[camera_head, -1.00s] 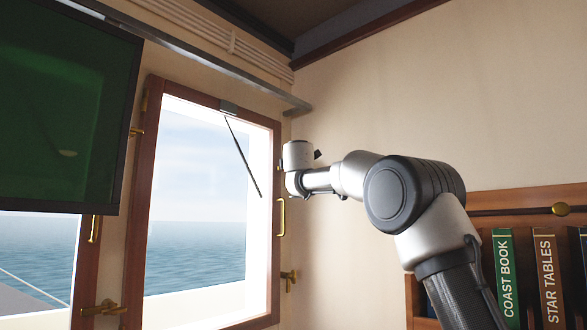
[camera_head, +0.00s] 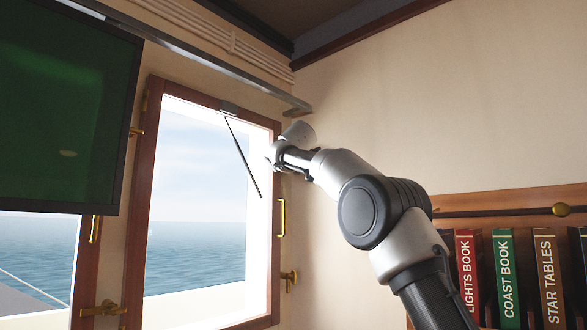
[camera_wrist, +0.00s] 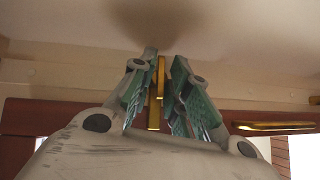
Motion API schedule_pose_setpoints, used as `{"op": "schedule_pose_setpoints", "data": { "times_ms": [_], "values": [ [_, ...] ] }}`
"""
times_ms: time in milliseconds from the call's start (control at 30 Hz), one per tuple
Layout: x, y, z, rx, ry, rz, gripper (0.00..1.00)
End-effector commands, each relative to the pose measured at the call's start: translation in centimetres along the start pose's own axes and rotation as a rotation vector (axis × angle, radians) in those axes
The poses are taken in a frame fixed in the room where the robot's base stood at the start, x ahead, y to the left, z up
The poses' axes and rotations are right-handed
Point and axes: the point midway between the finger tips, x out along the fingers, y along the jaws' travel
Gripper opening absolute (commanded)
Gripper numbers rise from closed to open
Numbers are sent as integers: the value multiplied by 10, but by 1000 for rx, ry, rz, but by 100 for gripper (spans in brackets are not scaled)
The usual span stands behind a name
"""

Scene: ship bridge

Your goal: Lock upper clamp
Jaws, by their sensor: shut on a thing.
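In the wrist view my gripper (camera_wrist: 163,68) has its two green-padded fingers on either side of a narrow brass piece, which I take to be the upper clamp (camera_wrist: 154,115). The fingers are shut on it. The clamp stands in line with the fingers, against the brown window frame. In the head view my wrist is at the upper right corner of the window frame (camera_head: 273,235). My arm hides the upper clamp and the fingertips there.
A brass window handle (camera_head: 281,217) and a lower clamp (camera_head: 289,280) sit on the frame's right side. A dark screen (camera_head: 65,110) hangs at the left. A metal rail (camera_head: 200,58) runs above the window. A bookshelf (camera_head: 530,192) is at the right.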

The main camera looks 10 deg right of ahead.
Motion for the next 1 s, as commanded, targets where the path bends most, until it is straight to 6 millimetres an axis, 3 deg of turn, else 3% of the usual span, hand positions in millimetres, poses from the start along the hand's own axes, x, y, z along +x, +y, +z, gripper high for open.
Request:
{"op": "schedule_pose_setpoints", "data": {
  "times_ms": [233,267,367,767,1000],
  "values": [
    [-2,2,0,3,2,4,0],
    [-2,2,0,3,2,4,19],
    [-2,2,0,2,2,4,37],
    [-6,2,0,1,2,2,37],
    [-46,2,-1,1,3,1,37]
  ]
}}
